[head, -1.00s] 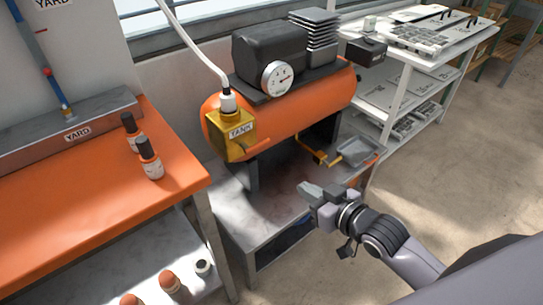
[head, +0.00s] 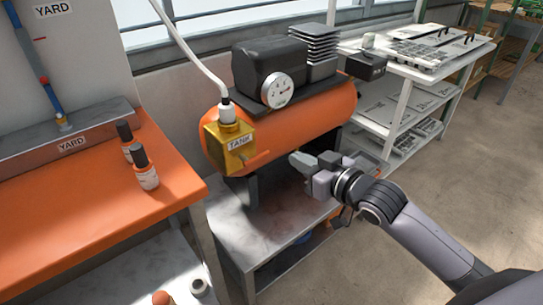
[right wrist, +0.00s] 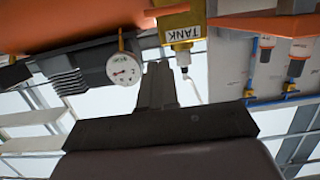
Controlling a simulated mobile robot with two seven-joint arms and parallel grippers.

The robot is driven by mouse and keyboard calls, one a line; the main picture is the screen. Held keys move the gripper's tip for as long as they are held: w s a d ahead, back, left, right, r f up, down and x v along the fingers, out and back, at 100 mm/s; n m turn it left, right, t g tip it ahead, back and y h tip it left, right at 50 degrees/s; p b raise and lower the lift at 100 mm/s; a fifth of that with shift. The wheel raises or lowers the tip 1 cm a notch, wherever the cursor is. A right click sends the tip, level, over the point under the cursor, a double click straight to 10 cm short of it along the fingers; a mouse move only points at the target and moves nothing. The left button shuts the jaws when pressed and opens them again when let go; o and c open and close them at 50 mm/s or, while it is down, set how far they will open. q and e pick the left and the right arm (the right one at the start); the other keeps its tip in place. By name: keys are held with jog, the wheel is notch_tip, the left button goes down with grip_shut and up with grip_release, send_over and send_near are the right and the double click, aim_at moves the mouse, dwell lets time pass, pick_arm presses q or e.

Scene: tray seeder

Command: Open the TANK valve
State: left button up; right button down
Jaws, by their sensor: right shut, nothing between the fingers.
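The TANK valve is a yellow block (head: 229,146) with a TANK label, at the left end of the orange compressor tank (head: 310,122). An orange lever (head: 258,160) sticks out from its lower right, roughly level in the head view. In the right wrist view, which is upside down, the yellow block (right wrist: 182,28) is at the top, just right of the fingers. My right gripper (head: 298,162) is shut and empty, in front of the tank. In the head view it is a short way right of the lever, with a gap between them. My left gripper is out of view.
A round gauge (head: 277,91) and black motor sit on top of the tank. A white hose (head: 190,50) rises from the valve. An orange bench (head: 90,225) with two dark-capped bottles stands left. White shelving (head: 405,100) stands right. The grey stand (head: 275,225) has clear room in front.

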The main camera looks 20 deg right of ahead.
jog(key=w+a+f+b, duration=0.1)
jog(key=w+f, duration=0.1)
jog(key=w, duration=0.2)
jog(key=w+a+f, duration=0.2)
jog(key=w+f, duration=0.1)
jog(key=w, duration=0.2)
jog(key=shift+w+a+b, duration=0.25)
jog(key=shift+b, duration=0.1)
